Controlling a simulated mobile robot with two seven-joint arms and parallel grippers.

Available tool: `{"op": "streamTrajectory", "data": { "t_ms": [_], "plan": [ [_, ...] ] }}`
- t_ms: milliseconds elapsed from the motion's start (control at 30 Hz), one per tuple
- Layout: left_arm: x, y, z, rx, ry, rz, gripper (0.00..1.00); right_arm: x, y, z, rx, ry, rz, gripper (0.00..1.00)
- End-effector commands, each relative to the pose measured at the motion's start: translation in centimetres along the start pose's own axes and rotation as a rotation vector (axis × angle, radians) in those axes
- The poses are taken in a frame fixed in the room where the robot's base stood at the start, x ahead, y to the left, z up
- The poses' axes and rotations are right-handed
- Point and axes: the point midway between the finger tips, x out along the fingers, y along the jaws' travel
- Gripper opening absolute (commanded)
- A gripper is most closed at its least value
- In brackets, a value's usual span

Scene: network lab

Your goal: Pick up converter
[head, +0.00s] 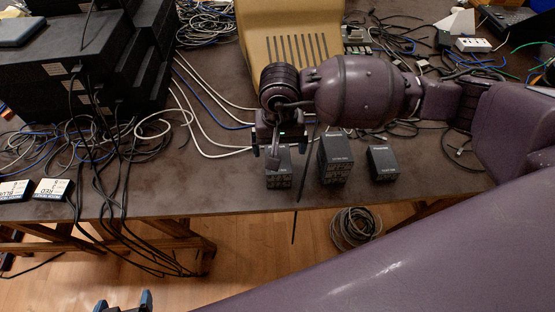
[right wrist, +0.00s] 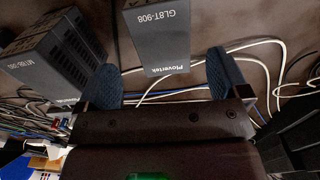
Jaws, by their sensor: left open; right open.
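Three small dark grey boxes stand in a row near the table's front edge. The left box (head: 278,170) is partly hidden under my right gripper (head: 270,152). The middle box (head: 336,158) is taller, and the right box (head: 382,163) is apart from it. The labels are too small in the head view to tell which is the converter. In the right wrist view, a box marked Plovertek GL8T-908 (right wrist: 156,35) shows between the two open blue-grey fingers (right wrist: 162,72), with gaps on both sides. My left gripper (head: 124,302) is open and empty at the bottom edge, away from the table.
A box marked with an M number (right wrist: 58,62) stands beside the left finger in the right wrist view. Loose cables (head: 200,120) cross the table (head: 225,190). Stacked black equipment (head: 90,60) stands at the left, a beige casing (head: 285,30) behind. A cable coil (head: 355,228) lies on the floor.

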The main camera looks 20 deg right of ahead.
Motion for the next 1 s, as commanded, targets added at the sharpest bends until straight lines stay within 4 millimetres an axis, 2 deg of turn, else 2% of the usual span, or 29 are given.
{"op": "streamTrajectory", "data": {
  "t_ms": [300, 433, 667, 1000],
  "plan": [
    [0.2, -0.1, 0.5, 0.009, -0.006, 0.003, 0.89, 4.2, -0.3, -0.2, 0.002, -0.006, 0.001, 0.94],
    [0.2, -0.1, 0.3, 0.01, -0.005, 0.003, 0.89, 4.9, -0.3, -0.2, 0.001, -0.003, 0.0, 0.94],
    [0.1, -0.1, 0.2, 0.009, -0.002, 0.003, 0.89, 4.9, -0.3, -0.3, 0.001, -0.001, 0.0, 0.94],
    [0.2, 0.1, 0.5, -0.001, -0.008, 0.001, 0.89, 4.9, -0.3, -0.3, 0.001, -0.001, 0.0, 0.43]
  ]
}}
